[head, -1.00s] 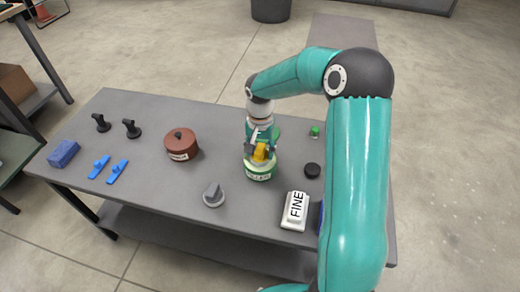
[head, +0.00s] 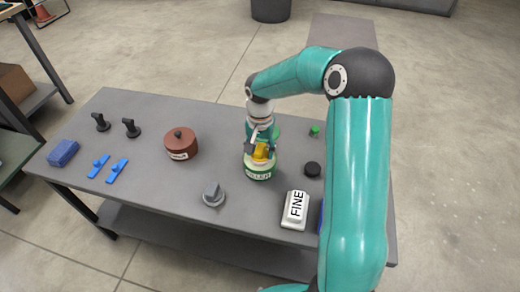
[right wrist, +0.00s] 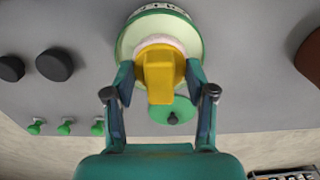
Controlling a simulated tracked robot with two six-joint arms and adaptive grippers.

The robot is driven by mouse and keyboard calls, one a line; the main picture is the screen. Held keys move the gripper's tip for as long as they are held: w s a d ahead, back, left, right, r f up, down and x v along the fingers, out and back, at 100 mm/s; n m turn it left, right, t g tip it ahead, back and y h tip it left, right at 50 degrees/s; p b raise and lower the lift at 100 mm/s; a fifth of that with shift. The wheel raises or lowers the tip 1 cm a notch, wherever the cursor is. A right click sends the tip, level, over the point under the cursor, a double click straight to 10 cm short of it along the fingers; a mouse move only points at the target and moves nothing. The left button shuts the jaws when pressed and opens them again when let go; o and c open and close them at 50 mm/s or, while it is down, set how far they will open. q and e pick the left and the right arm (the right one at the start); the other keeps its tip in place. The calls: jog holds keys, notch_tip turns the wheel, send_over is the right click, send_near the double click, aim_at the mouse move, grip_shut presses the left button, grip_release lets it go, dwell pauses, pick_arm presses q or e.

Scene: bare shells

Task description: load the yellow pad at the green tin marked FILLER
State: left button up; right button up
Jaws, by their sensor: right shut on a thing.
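The yellow pad (head: 262,152) is held between the fingers of my right gripper (head: 261,147), which is shut on it. It is at the mouth of the green tin marked FILLER (head: 258,172), which stands upright and open. In the right wrist view the pad (right wrist: 160,78) overlaps the tin's mouth, and a pale pink filling (right wrist: 158,43) shows around it. I cannot tell whether the pad's underside touches the filling. The tin's green lid (right wrist: 173,117) with a black knob lies on the table beside the tin. My left gripper is not in view.
Left of the tin stand a brown lidded pot (head: 181,146) and a grey knob (head: 214,195). A white block marked FINE (head: 296,210), a black puck (head: 312,170) and a green button (head: 315,132) lie to the right. Blue clips (head: 117,171) are far left.

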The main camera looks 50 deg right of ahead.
aim_at(260, 148)
dwell(0.5)
jog(key=shift+r+p, duration=2.45)
jog(key=shift+r, duration=1)
